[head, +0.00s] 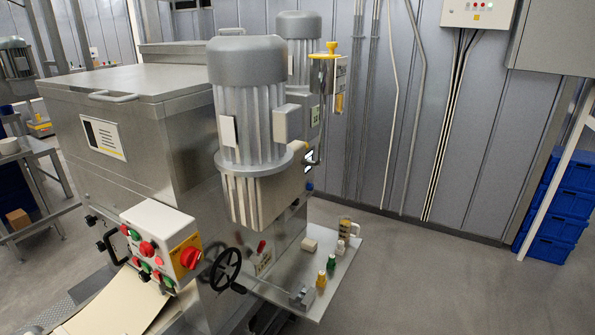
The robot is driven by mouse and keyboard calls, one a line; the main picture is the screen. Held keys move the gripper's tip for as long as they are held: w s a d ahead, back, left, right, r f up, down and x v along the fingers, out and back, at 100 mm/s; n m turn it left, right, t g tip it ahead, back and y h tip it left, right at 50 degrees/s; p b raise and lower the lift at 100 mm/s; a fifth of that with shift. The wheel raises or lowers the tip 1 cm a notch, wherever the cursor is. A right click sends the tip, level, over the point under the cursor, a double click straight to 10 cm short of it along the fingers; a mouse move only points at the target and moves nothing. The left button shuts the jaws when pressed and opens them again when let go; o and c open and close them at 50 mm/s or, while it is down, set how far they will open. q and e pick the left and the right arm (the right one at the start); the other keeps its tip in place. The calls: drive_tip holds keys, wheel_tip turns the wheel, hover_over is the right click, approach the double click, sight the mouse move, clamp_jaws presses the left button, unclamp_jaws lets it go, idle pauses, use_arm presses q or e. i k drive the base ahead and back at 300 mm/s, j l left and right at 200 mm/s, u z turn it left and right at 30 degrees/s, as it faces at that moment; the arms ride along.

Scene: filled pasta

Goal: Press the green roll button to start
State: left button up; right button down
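A white control box (160,222) is mounted on the front of a steel machine (165,120), at the lower left of the head view. Its front face carries several small green buttons, including one at the upper left (134,234) and one lower down (146,267). Red buttons (147,248) sit among them. Labels are too small to read, so I cannot tell which green button is the roll button. A large red knob on a yellow plate (188,257) is on the box's right side. Neither of my grippers is in view.
A black handwheel (225,269) sits right of the box. A steel side shelf (325,292) holds small bottles (321,279) and a beige block (309,244). A sheet of dough (118,302) lies below the box. Blue crates (552,215) stand far right; the floor between is clear.

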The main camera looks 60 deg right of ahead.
sight(146, 269)
drive_tip(key=k+l, duration=0.4)
drive_tip(key=k, duration=0.15)
drive_tip(key=k+l, duration=0.45)
drive_tip(key=k+z, duration=0.1)
drive_tip(key=z, duration=0.4)
drive_tip(key=k+l+z, duration=0.1)
drive_tip(key=z, duration=0.35)
drive_tip(key=l+z, duration=0.15)
drive_tip(key=z, duration=0.35)
drive_tip(key=k, duration=0.05)
